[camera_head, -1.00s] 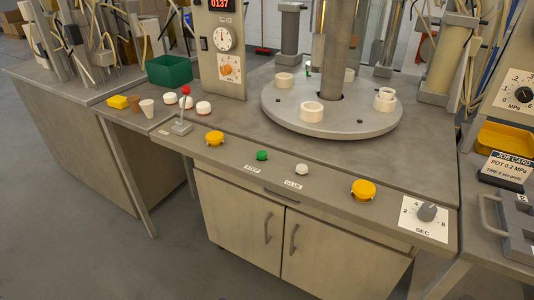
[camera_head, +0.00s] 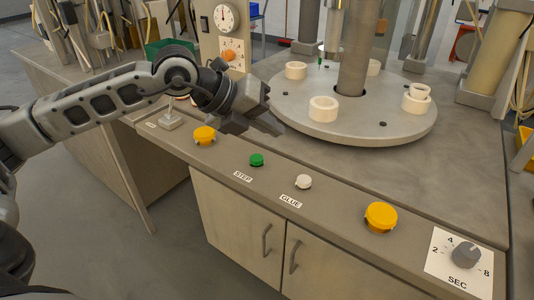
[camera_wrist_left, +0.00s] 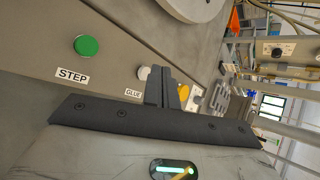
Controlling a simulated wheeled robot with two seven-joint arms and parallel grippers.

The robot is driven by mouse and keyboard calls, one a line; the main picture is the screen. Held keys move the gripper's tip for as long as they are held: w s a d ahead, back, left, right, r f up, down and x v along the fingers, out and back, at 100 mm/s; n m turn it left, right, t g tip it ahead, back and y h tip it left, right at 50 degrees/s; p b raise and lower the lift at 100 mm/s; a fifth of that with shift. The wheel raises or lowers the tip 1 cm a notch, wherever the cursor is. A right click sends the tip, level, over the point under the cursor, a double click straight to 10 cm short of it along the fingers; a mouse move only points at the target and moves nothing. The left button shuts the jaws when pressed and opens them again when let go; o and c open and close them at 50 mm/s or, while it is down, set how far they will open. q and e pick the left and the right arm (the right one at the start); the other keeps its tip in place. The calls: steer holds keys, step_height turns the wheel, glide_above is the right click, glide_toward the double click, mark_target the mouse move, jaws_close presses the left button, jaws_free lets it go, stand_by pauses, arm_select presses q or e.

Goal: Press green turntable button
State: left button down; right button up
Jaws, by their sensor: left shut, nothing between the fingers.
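The green button (camera_head: 257,160) sits on the front ledge of the bench above a STEP label. It also shows in the left wrist view (camera_wrist_left: 87,46) at the upper left. My left gripper (camera_head: 279,130) is shut and empty, in the air above and behind the green button, near the turntable's edge. Its closed fingers (camera_wrist_left: 162,88) show in the left wrist view, apart from the button. The grey round turntable (camera_head: 352,123) carries several white rings. My right gripper is not in view.
A white button (camera_head: 304,182) by the GLUE label is right of the green one. Yellow buttons stand at left (camera_head: 204,136) and right (camera_head: 381,217). A SEC dial (camera_head: 466,255) is at the far right. A small lever (camera_head: 171,117) stands left, partly behind my arm.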

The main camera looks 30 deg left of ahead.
arm_select(q)
steer(key=a+y, duration=0.1)
steer(key=w+a+r, duration=0.1)
steer(key=a, duration=0.1)
steer(key=a+r+y, duration=0.1)
steer(key=a, duration=0.1)
steer(key=shift+w+a+n+t+y, duration=0.2)
steer(key=shift+n+t+y, duration=0.1)
steer(key=shift+n+t, duration=0.1)
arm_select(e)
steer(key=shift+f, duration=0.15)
arm_select(q)
steer(key=shift+f, duration=0.1)
steer(key=b, duration=0.5)
glide_above(253, 160)
step_height(253, 160, down, 8)
steer(key=shift+f+b, duration=0.35)
steer(key=shift+b, duration=0.2)
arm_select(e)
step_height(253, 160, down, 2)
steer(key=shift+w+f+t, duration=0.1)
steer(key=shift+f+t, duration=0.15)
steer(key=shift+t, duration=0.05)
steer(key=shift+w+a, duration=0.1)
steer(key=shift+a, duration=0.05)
arm_select(q)
steer(key=shift+f, duration=0.1)
